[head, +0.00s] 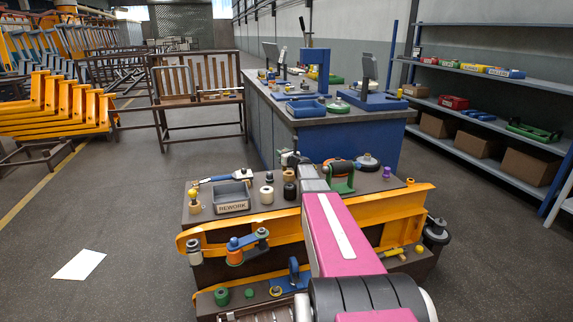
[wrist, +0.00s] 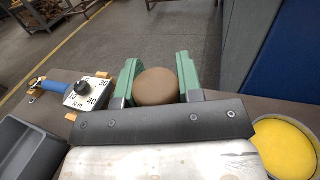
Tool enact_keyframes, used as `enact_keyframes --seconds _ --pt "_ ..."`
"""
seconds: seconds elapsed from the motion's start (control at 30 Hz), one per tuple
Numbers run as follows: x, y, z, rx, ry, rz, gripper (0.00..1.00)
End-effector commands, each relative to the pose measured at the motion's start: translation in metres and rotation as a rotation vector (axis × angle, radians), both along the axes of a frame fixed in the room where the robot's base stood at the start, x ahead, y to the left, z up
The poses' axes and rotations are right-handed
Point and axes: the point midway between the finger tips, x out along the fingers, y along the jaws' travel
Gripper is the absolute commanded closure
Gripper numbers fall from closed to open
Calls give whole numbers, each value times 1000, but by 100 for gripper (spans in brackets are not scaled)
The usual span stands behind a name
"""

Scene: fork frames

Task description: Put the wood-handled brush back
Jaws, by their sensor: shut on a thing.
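My gripper (wrist: 157,88) has green finger pads closed on the two sides of a brown, round-topped thing. It looks like the wooden handle of the brush (wrist: 157,87), seen end-on in the wrist view. Its bristles are hidden there. In the head view my gripper (head: 292,158) is over the far part of the low brown bench, and my pink arm link hides part of the area around it. The brush cannot be made out clearly in the head view.
A grey REWORK bin (head: 232,197) and a blue-handled torque wrench (head: 218,178) lie left of my gripper. A green stand with a brown roller (head: 340,172) is to its right. A yellow round thing (wrist: 285,150) shows at right in the wrist view. Orange beams (head: 245,230) flank the bench.

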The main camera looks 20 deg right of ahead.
Motion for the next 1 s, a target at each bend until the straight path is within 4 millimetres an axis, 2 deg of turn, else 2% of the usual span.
enact_keyframes --seconds 0.1,0.23,0.37,0.63,1.0 --pt "9 -18 -12 1 0 0 90" --pt "12 -26 -17 0 0 0 90" --pt "12 -27 -23 0 1 1 90" --pt "12 -27 -56 1 1 2 90" --pt "12 -27 -60 0 0 1 90"
